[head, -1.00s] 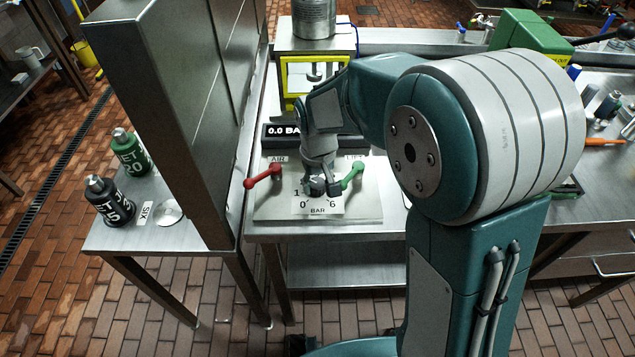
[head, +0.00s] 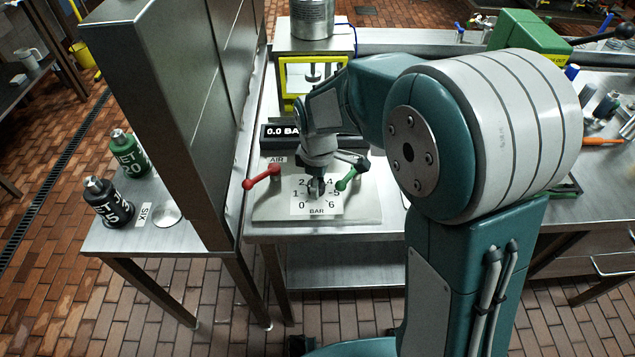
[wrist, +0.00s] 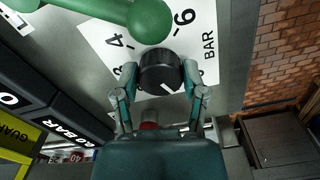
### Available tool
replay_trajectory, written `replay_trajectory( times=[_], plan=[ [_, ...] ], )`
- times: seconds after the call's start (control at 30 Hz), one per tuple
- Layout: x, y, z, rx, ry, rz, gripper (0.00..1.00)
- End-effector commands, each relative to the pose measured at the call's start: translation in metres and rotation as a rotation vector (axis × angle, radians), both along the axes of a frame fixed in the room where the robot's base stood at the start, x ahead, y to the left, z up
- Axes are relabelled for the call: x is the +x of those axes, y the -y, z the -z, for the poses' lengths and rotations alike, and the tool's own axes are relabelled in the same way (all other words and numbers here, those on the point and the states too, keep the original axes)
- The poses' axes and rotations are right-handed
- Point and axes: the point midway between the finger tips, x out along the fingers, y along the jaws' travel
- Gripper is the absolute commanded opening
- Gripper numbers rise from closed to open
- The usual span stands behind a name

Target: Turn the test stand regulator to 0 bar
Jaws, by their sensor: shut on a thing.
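The test stand regulator is a black round knob (wrist: 160,70) with a white pointer mark, on a white dial plate (head: 312,211) marked in bar. In the wrist view my gripper (wrist: 160,74) has one finger on each side of the knob, shut on it. The mark shows on the knob's lower side, facing away from the 4 and the 6. The 0 and 1 are not visible in the wrist view, so I cannot tell its exact value. In the head view my gripper (head: 316,187) points down at the dial and hides most of the knob.
A red AIR lever (head: 262,179) is left of the dial and a green lever (head: 352,173) close on its right. The display (head: 283,131) behind reads 0.0 BAR. A tall steel cabinet (head: 165,110) stands left of the stand.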

Motion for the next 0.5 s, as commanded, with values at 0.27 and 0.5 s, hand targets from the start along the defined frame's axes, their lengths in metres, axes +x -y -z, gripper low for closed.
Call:
replay_trajectory(
  times=[0.27,0.5],
  plan=[
    [0.0036,-0.0015,-0.0017,0.004,0.011,-0.218,0.08],
    [0.004,-0.0016,-0.0019,0.004,0.012,-0.34,0.08]
  ],
)
